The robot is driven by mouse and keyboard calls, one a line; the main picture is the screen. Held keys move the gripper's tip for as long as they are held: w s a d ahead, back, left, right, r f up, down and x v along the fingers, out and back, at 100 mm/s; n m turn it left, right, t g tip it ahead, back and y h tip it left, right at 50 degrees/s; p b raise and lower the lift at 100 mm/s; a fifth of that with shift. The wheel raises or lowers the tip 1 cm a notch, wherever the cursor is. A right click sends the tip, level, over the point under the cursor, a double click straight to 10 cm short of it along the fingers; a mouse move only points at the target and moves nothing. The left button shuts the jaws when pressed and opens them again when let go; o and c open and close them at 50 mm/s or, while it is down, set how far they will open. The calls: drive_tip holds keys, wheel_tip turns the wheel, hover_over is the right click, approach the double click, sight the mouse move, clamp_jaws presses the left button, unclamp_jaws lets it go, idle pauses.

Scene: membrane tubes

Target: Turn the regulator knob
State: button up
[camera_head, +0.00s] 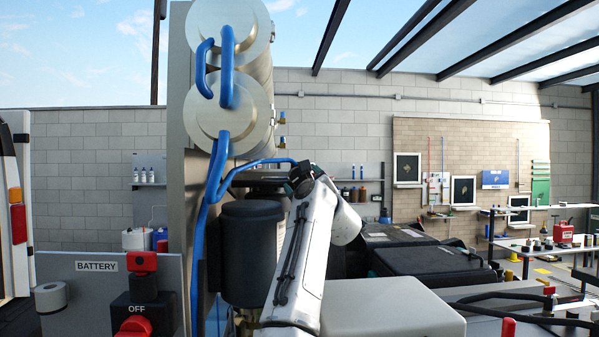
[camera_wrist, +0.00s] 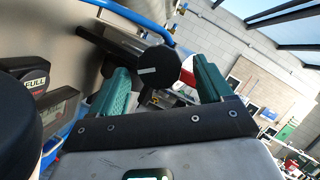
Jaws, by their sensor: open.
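The regulator knob (camera_wrist: 155,68) is a black round knob with a short white mark, in the middle of the wrist view. A dark bar extends from it to the upper left. My gripper (camera_wrist: 162,64) is open, with one green finger on each side of the knob in the picture. Gaps show between the fingers and the knob. I cannot tell how deep the knob sits between them.
A blue hose (camera_head: 227,68) loops down the two large steel cylinders (camera_head: 228,113) and across towards my arm's end. A black canister (camera_head: 251,236) stands left of my arm. A battery panel (camera_head: 84,284) with red switches is at lower left. Black cases (camera_head: 433,262) lie to the right.

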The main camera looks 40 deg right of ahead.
drive_tip(key=shift+p+x, duration=0.45)
drive_tip(key=shift+x, duration=1.05)
drive_tip(key=c, duration=1)
